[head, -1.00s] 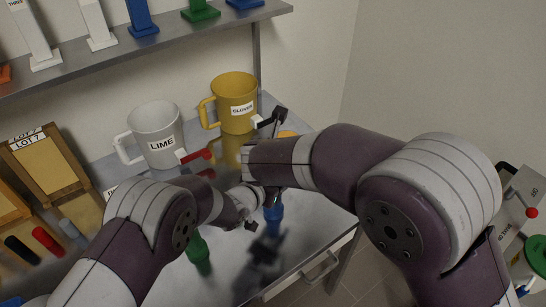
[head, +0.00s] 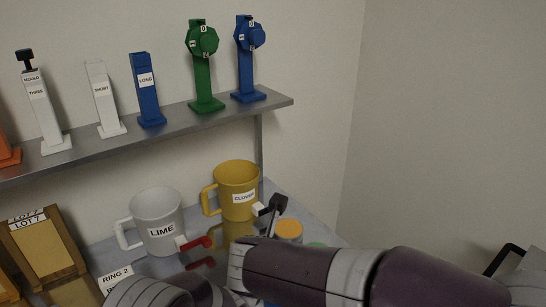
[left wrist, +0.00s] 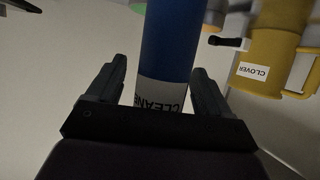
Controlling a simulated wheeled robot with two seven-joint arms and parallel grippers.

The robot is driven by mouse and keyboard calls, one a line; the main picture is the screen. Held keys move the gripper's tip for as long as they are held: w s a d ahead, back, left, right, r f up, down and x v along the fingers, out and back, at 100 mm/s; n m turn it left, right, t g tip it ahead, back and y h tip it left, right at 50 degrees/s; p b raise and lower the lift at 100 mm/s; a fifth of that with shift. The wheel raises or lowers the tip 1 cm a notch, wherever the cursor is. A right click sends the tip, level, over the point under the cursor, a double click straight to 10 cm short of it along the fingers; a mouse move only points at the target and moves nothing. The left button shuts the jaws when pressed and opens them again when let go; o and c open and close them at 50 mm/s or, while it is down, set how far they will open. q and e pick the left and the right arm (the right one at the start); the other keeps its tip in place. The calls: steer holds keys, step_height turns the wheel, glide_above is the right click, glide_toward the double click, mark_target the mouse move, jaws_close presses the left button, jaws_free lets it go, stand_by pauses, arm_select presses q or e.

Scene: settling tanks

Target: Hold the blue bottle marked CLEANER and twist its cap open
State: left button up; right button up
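The blue bottle (left wrist: 170,45) with a white label reading CLEANE, its last letter cut off, shows in the left wrist view. It lies between the two dark fingers of my left gripper (left wrist: 160,78). A gap shows between the left finger and the bottle; at the right finger I cannot tell contact. The cap is not visible in the left wrist view. In the head view both of my arms cross the bottom edge, and neither gripper shows there.
A grey LIME mug (head: 158,232) with a red tap and a yellow CLOVER mug (head: 234,180) with a black-handled tap stand on the bench. Behind, a shelf (head: 170,127) holds several stands. A framed LOT 7 board (head: 45,255) is at left.

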arm_select(q)
steer(key=v, duration=1.2)
steer(key=shift+f, duration=0.1)
